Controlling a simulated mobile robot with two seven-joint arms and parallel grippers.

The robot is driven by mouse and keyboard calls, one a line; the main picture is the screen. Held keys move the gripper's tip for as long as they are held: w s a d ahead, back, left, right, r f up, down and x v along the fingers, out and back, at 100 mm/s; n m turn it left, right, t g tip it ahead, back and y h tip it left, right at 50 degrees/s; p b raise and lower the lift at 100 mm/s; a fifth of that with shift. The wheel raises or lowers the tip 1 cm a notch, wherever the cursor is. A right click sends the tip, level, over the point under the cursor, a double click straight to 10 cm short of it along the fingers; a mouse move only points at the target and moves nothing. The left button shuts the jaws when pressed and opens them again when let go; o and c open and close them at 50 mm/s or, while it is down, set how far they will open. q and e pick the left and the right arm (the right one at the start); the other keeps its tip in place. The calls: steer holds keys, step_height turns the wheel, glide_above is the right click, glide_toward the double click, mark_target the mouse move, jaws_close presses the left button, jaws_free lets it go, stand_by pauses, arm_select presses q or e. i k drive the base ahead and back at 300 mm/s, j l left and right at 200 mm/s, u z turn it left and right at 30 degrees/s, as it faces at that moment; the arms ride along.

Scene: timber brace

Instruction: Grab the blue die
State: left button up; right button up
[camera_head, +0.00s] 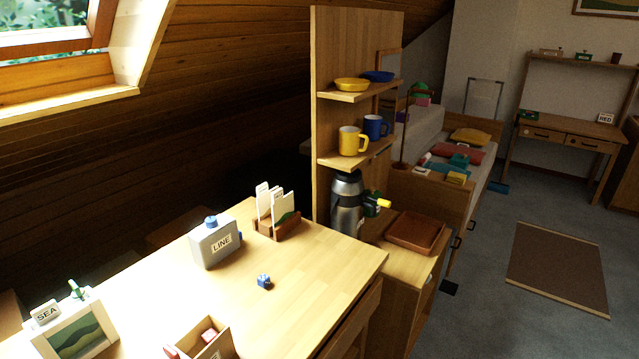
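A small blue object that looks like the blue die (264,282) sits on the light wooden table (330,262), right of the table's middle. Its face marks are too small to read. It stands apart from the things around it, with bare wood on all sides. Neither of my grippers shows in the head view.
A grey box labelled LINE (214,245) stands behind the die to the left. A card holder (277,226) is at the back edge. An open wooden box (206,342) and a SEA picture frame (76,334) are in front. A shelf unit (330,95) rises behind.

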mark_target(264, 281)
steer(key=i+l+u, duration=0.25)
steer(key=i+l, duration=0.15)
steer(key=i+l+u, duration=0.2)
steer(key=l, duration=0.3)
steer(key=i+j, duration=0.05)
steer(key=i, duration=0.05)
